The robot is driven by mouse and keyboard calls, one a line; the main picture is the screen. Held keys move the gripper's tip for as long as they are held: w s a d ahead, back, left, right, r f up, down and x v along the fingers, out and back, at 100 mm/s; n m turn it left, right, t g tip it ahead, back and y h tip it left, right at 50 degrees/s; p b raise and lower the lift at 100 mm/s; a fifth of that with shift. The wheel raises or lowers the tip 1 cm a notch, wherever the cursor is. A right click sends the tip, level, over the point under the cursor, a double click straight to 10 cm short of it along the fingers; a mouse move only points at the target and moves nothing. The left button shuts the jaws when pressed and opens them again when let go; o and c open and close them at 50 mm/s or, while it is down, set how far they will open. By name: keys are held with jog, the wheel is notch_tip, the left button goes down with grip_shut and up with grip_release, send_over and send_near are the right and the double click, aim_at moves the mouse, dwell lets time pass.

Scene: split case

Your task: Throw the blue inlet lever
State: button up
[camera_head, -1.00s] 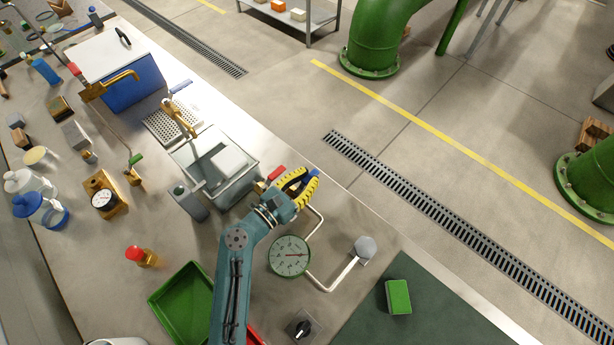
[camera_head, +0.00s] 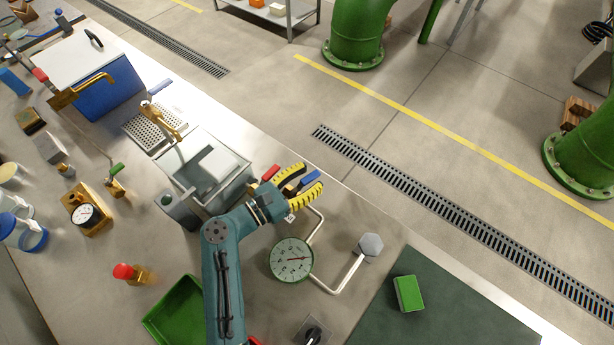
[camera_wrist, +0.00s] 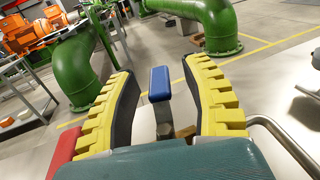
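The blue inlet lever (camera_wrist: 160,83) stands between my fingers in the wrist view, with a visible gap on each side. Its metal stem and a brass-coloured part (camera_wrist: 185,131) show below it. In the head view the blue lever (camera_head: 311,179) shows at my fingers, its lower part hidden. My gripper (camera_head: 307,180) is open, with its yellow ridged fingers on either side of the lever; both fingers also show in the wrist view (camera_wrist: 160,70).
A red handle (camera_head: 271,173) sits close beside my gripper. A round gauge (camera_head: 291,259) and a bent pale pipe (camera_head: 343,272) lie nearby. A green block (camera_head: 408,293) rests on a dark mat (camera_head: 440,310).

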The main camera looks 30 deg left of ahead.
jog(key=v, duration=1.2)
